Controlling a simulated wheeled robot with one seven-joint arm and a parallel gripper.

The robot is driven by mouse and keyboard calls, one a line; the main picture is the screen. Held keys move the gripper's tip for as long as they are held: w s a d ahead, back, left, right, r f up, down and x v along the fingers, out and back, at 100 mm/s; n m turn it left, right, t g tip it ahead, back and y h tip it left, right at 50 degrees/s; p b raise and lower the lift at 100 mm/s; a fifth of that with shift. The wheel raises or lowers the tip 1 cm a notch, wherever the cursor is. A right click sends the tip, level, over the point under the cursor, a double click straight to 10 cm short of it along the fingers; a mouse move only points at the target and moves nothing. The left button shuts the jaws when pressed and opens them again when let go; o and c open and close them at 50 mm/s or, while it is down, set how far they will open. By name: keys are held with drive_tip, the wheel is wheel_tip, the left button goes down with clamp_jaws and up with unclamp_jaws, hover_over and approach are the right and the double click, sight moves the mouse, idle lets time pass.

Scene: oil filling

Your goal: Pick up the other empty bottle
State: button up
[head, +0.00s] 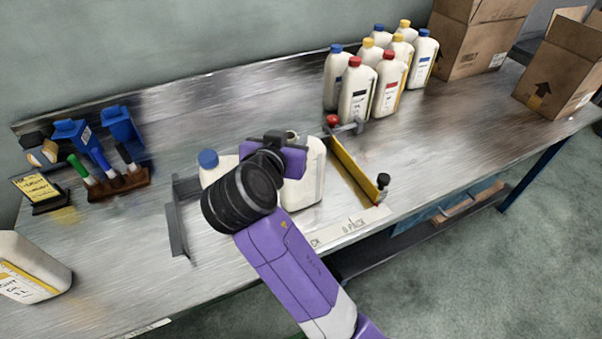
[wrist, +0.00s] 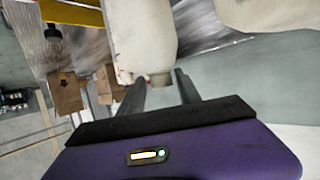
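A white bottle with an open, uncapped neck (head: 312,183) stands on the metal bench, partly behind my arm. It also shows in the wrist view (wrist: 145,38), with its neck toward my gripper. A second white bottle, with a blue cap (head: 209,159), stands just to its left, mostly hidden by my wrist. My gripper (wrist: 160,84) is at the uncapped bottle's neck in the wrist view. Its two dark fingers are apart, one on each side of the neck, with gaps visible. In the head view my wrist hides the fingertips.
A metal bracket (head: 178,226) stands left of the two bottles, and a yellow bar (head: 354,170) with knobs stands right. Several capped bottles (head: 356,92) are at the back. Another bottle (head: 30,268) is front left. A tool rack (head: 118,183) and cardboard boxes (head: 478,45) flank the bench.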

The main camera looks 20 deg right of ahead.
drive_tip(key=shift+f, duration=0.1)
clamp_jaws()
